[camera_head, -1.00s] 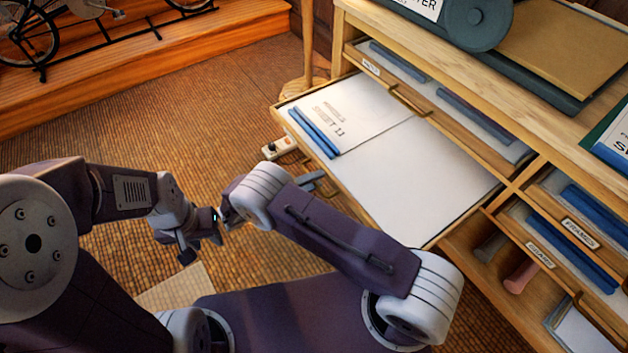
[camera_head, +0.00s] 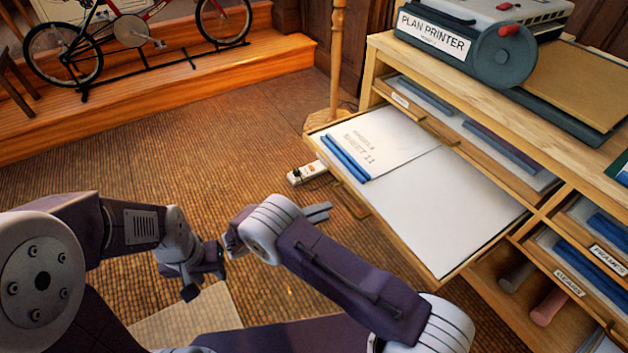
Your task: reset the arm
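My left arm comes in from the left. Its gripper (camera_head: 206,284) hangs low over the floor, its dark fingertips apart with nothing between them. My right arm crosses from the lower right, its bent joint near the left gripper. Grey finger-like parts of my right gripper (camera_head: 318,212) show behind that arm, left of the open drawer. The rest of this gripper is hidden, and I cannot tell how far its fingers are apart. No held object shows.
An open drawer (camera_head: 445,205) with a sheet (camera_head: 378,136) and blue strip (camera_head: 344,158) juts from the wooden cabinet. A plan printer (camera_head: 480,45) stands on top. A white power strip (camera_head: 307,173) lies on the floor.

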